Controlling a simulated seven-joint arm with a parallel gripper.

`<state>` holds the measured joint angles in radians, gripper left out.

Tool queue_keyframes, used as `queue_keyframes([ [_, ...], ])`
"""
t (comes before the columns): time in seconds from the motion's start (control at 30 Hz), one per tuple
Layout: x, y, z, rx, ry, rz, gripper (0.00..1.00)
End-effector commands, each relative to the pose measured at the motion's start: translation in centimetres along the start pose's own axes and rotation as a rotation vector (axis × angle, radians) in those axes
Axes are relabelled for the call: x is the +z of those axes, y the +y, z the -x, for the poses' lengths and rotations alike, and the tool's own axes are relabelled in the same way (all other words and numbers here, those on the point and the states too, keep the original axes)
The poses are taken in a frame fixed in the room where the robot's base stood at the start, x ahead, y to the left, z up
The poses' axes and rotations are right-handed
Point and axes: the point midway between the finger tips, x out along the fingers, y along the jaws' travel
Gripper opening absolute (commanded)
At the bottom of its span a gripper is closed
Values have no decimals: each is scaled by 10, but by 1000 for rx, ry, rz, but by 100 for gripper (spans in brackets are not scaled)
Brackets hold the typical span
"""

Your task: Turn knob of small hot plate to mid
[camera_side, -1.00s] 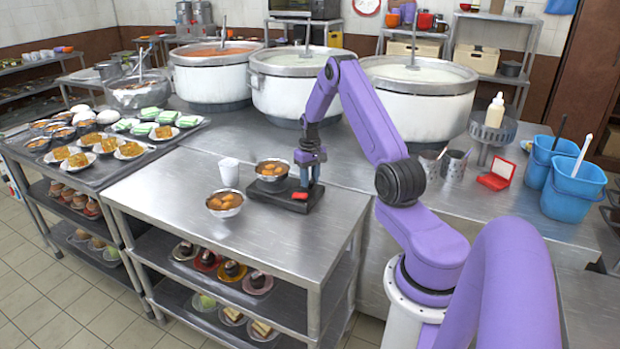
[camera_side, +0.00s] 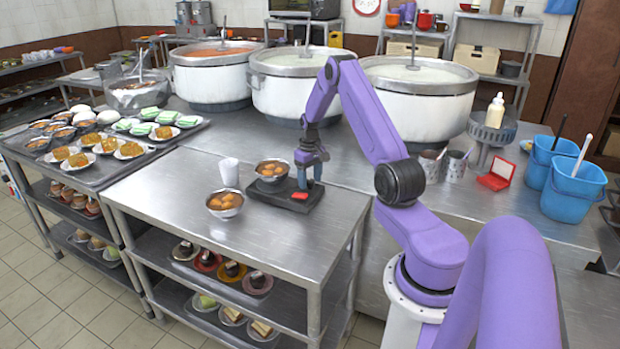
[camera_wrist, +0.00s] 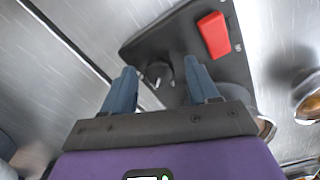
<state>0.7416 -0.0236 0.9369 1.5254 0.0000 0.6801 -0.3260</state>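The small hot plate (camera_side: 314,205) is a flat black unit on the front steel table, with a red piece (camera_side: 300,196) on its top. In the wrist view the hot plate (camera_wrist: 225,72) shows at top centre with the red piece (camera_wrist: 213,34). A dark round knob (camera_wrist: 158,74) sits at its edge. My gripper (camera_side: 310,180) points down at the right end of the hot plate. In the wrist view my gripper (camera_wrist: 160,66) is open, its blue fingers apart on either side of the knob. I cannot tell whether they touch it. The knob's setting is not readable.
A bowl of food (camera_side: 271,170) stands on the hot plate, left of my gripper. Another bowl (camera_side: 225,203) and a white cup (camera_side: 229,172) stand to the left on the table. Large stockpots (camera_side: 300,85) are behind. The table's left front is clear.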

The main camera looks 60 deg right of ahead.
Motion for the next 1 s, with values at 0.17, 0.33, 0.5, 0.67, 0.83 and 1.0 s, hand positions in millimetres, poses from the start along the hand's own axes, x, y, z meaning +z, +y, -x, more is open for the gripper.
queue_keyframes([
  [0.17,0,0,2,0,1,0,59],
  [0.33,-1,0,19,1,4,0,59],
  [0.5,-1,1,53,2,7,-1,59],
  [0.67,-1,0,87,2,5,0,59],
  [0.83,-1,0,123,2,5,-1,59],
  [1.0,0,0,152,1,4,-1,59],
])
